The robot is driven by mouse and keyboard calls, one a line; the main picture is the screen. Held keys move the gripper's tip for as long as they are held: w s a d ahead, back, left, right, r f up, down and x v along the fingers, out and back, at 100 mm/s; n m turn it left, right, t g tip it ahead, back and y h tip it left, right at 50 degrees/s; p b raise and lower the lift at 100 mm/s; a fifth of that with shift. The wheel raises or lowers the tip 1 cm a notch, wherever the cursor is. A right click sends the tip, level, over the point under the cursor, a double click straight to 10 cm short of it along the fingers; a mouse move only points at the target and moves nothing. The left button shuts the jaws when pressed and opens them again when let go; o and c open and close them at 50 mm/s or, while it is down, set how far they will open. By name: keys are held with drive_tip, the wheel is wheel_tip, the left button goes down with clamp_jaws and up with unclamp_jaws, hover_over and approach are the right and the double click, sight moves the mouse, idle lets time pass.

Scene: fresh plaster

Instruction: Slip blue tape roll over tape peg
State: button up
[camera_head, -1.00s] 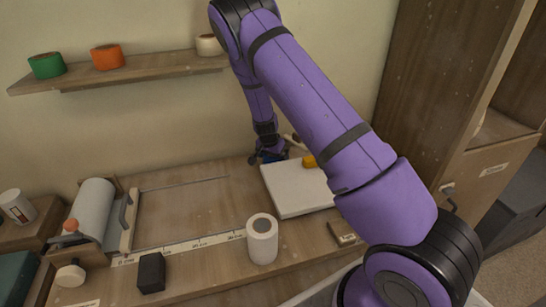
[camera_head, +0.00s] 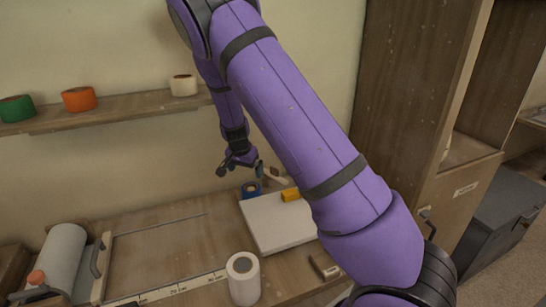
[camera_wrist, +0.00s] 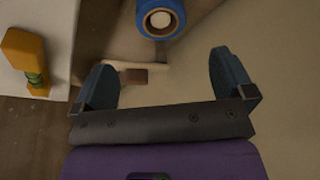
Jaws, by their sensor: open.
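The blue tape roll (camera_head: 251,189) rests at the back of the bench, beside the white board's back left corner. It also shows at the top of the wrist view (camera_wrist: 143,22), with a tan core and a pale round centre. I cannot tell whether that centre is the tape peg. My gripper (camera_head: 240,169) is open and empty just above the roll in the head view. Its two fingers (camera_wrist: 165,85) are apart in the wrist view, and the roll lies beyond them, not between them. No separate tape peg can be made out.
A white board (camera_head: 275,225) bears a yellow-orange item (camera_head: 291,194). A pale-handled tool with a brown block (camera_wrist: 134,75) lies close by. A white roll (camera_head: 243,280) stands at the front. A shelf (camera_head: 130,110) holds green, orange and cream rolls. A wooden cabinet stands right.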

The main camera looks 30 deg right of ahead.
drive_tip(key=s+a+r+n+t+y, duration=0.1)
drive_tip(key=s+a+r+n+y, duration=0.15)
drive_tip(key=s+r, duration=0.7)
drive_tip(key=s+a+r+n+t+y, duration=0.1)
drive_tip(key=s+a+r+n, duration=0.15)
drive_tip(key=s+r, duration=0.75)
drive_tip(key=s+r+n, duration=0.2)
drive_tip(key=s+r, duration=0.1)
drive_tip(key=s, duration=0.3)
drive_tip(key=s+a+r+n+t, duration=0.1)
drive_tip(key=s+r+n, duration=0.1)
drive_tip(key=s+r, duration=0.2)
drive_tip(key=s+a+r+n, duration=0.1)
drive_tip(key=s+r+n, duration=0.1)
drive_tip(key=s, duration=0.7)
drive_tip(key=shift+s+r+h, duration=0.4)
drive_tip(key=shift+r+h, duration=0.05)
drive_tip(key=shift+r, duration=0.45)
